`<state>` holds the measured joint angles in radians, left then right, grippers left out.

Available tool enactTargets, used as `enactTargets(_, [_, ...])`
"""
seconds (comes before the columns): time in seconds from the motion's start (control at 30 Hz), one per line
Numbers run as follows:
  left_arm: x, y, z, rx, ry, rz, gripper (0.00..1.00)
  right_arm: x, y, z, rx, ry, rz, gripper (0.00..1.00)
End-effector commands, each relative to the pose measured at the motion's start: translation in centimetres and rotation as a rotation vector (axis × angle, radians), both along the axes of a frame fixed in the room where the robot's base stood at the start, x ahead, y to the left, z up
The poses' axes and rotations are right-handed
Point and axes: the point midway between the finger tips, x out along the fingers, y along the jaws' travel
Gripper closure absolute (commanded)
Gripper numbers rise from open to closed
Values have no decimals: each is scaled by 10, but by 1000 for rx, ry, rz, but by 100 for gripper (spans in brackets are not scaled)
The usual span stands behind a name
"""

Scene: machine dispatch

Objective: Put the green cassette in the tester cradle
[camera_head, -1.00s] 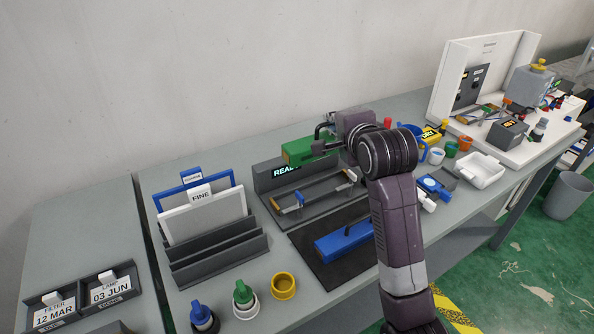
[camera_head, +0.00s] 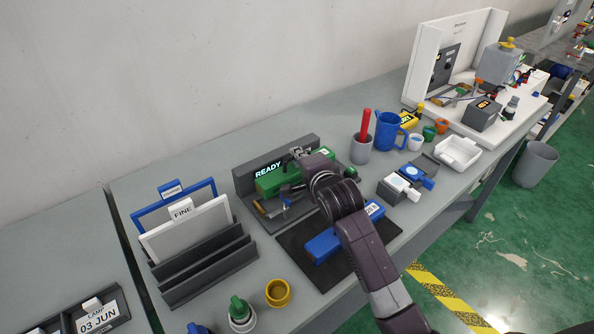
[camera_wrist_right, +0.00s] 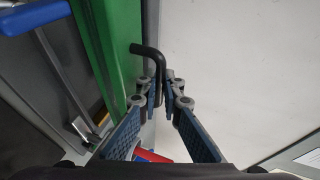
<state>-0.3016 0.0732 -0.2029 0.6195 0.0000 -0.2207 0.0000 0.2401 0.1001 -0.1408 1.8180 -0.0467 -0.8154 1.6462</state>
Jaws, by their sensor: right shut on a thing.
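The green cassette (camera_head: 268,184) is at the tester cradle (camera_head: 243,184), close in front of its back wall with the lit READY display. It covers much of the cradle's rails; I cannot tell whether it rests on them or hangs just above. My right gripper (camera_head: 300,156) is at the cassette, partly hidden by my wrist. In the right wrist view, its fingers (camera_wrist_right: 162,88) are shut on the black handle (camera_wrist_right: 151,54) of the green cassette (camera_wrist_right: 105,40). A metal clip of the cradle (camera_wrist_right: 84,130) shows beside the cassette. My left gripper is not in view.
A blue cassette (camera_head: 322,245) lies on a dark mat (camera_head: 298,256) in front of the cradle. A rack of panels (camera_head: 205,262) stands left. A grey cup with a red stick (camera_head: 361,149) and a blue mug (camera_head: 388,131) stand right. A yellow ring (camera_head: 278,291) is near the front.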

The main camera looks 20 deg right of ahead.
Motion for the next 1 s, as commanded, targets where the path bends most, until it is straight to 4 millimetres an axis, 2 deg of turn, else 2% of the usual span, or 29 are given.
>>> enactTargets(0.13, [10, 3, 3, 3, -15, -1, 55, 1, 0, -12, -1, -6, 0, 100])
enactTargets(0.5, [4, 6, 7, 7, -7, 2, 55, 0, 0, -55, -1, -5, 1, 100])
enactTargets(0.9, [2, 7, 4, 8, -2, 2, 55, 1, 1, -60, 1, -6, 0, 100])
enactTargets(0.93, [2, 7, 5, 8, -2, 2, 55, 0, 0, -61, 0, -1, 0, 90])
enactTargets(1.0, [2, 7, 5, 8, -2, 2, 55, 0, 0, -61, 0, -1, 0, 83])
